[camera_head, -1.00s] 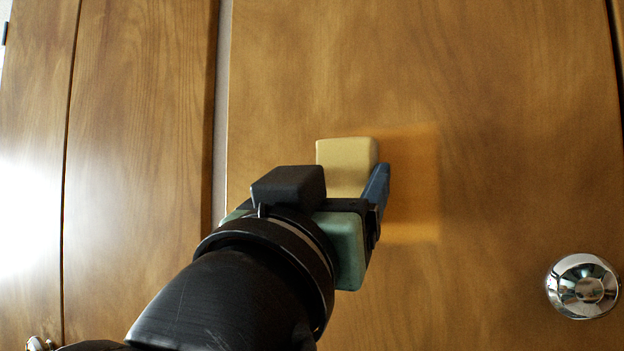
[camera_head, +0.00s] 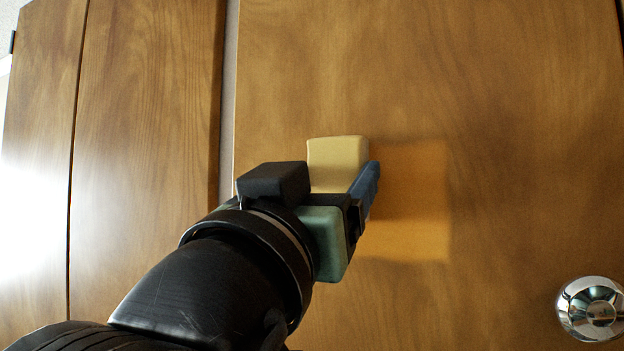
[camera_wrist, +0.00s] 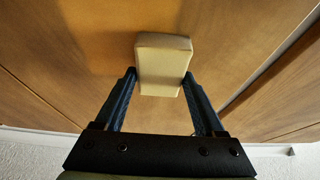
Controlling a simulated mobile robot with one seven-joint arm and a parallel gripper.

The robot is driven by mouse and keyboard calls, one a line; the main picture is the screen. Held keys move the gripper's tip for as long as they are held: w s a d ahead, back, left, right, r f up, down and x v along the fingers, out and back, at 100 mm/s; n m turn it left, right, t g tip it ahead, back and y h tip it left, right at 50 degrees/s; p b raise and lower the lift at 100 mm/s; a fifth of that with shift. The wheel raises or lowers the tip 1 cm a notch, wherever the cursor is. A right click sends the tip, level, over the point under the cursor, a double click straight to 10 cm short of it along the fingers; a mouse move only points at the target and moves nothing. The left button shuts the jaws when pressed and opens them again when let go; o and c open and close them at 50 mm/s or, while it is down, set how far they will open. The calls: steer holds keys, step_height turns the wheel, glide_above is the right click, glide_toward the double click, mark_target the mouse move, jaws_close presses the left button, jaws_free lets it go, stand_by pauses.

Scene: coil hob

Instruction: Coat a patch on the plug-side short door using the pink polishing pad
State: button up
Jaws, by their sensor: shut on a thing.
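A pale yellow, block-shaped pad (camera_head: 337,163) is held in my gripper (camera_head: 343,182); no pink pad is in view. In the wrist view the pad (camera_wrist: 162,62) sits between the two blue fingers, which are shut on it. The pad is at the face of a wide wooden door (camera_head: 480,80); its contact face is hidden, so I cannot tell if it touches. An orange, darker rectangular patch (camera_head: 418,205) shows on the door just right of the pad.
A round chrome knob (camera_head: 592,308) sticks out of the same door at lower right. Narrower wooden panels (camera_head: 145,150) stand to the left past a gap, with bright glare on the far one. The door above the pad is clear.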

steer(key=shift+s+d, duration=0.65)
steer(key=shift+d, duration=0.95)
steer(key=shift+s+d, duration=0.65)
steer(key=shift+d, duration=0.9)
steer(key=shift+s+d, duration=0.65)
steer(key=shift+d, duration=0.95)
steer(key=shift+s+a+p, duration=0.25)
steer(key=shift+s+a, duration=0.15)
steer(key=shift+s, duration=0.5)
steer(key=shift+s+a+p, duration=0.2)
steer(key=shift+s+a, duration=0.2)
steer(key=shift+s, duration=0.5)
steer(key=shift+s+a+p, duration=0.25)
steer(key=shift+s+a, duration=0.15)
steer(key=shift+s, duration=0.5)
